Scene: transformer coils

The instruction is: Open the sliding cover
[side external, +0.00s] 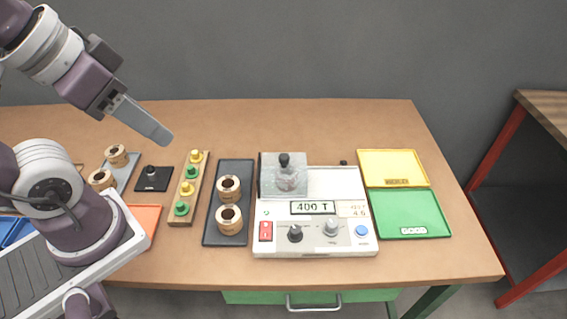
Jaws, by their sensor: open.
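The sliding cover (270,184) is a clear box-like piece with a dark knob (284,159) on top. It sits over the left rear part of the white tester (338,243), and something round and pale shows dimly beneath it. The rear right part of the tester's top is uncovered. My gripper (160,134) is in the upper left, above the table and well to the left of the cover. It is open and apart from everything; its fingers overlap in this view, so the gap does not show.
A dark tray (248,167) with two coils stands left of the tester. A wooden rack (184,217) holds several yellow and green plugs. Right of the tester are a yellow tray (392,162) and a green tray (408,214), both empty. The table's rear strip is clear.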

